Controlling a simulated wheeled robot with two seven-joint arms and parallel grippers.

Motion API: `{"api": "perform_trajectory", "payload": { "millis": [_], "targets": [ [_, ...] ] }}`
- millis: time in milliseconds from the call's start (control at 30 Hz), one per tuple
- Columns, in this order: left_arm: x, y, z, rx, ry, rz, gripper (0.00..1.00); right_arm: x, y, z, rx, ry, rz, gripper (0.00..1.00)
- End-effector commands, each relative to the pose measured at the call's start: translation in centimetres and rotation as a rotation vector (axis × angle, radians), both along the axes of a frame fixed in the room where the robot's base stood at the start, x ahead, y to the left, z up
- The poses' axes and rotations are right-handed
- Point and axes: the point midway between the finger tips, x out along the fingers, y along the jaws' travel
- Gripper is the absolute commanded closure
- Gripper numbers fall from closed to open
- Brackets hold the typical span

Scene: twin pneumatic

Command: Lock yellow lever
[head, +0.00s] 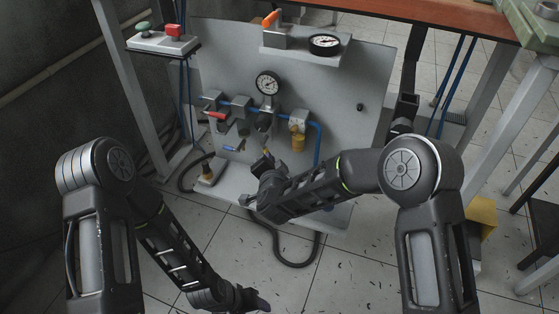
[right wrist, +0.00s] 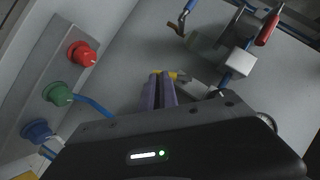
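The two fingers stand close together with only a thin dark gap. I cannot tell whether they touch the yellow piece. In the head view my right gripper (head: 265,158) is in front of the lower part of the grey panel (head: 335,125), below the row of valves. My left gripper (head: 258,301) hangs low near the bottom edge, away from the panel; its finger opening is unclear.
A pressure gauge (head: 267,83), a red lever (head: 217,115), a blue lever (head: 233,149) and a yellow-bowled filter (head: 298,142) are on the panel. Red (right wrist: 81,54) and green (right wrist: 58,94) knobs stand left in the wrist view. A dark hose (head: 294,264) lies on the floor.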

Motion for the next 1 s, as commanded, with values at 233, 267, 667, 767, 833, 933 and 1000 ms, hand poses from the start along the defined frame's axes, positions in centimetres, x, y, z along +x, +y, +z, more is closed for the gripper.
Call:
{"api": "perform_trajectory", "payload": {
  "millis": [233,267,667,767,833,933,1000],
  "targets": [
    [0.1,0.0,-0.4,0.0,-0.002,0.002,0.41,0.3,0.3,-0.8,-0.003,0.002,-0.006,1.0],
    [0.1,0.0,-0.3,0.0,-0.001,0.001,0.41,0.3,0.3,-0.8,-0.002,0.003,-0.006,1.0],
    [0.0,0.0,0.3,0.0,-0.001,0.001,0.41,0.2,0.4,0.2,-0.001,0.001,-0.003,1.0],
    [0.0,0.0,0.7,0.0,-0.001,0.001,0.41,0.2,0.4,0.7,-0.001,0.001,-0.003,1.0],
    [0.0,0.0,0.8,0.0,-0.001,0.001,0.41,0.2,0.4,0.9,-0.001,0.002,-0.002,1.0],
    [0.0,0.0,0.9,0.0,-0.001,0.001,0.41,0.2,0.4,1.0,-0.002,0.002,-0.003,1.0],
    [0.0,0.0,0.8,0.0,-0.001,0.001,0.41,0.2,0.4,1.0,-0.003,0.002,-0.003,1.0]
  ]
}}
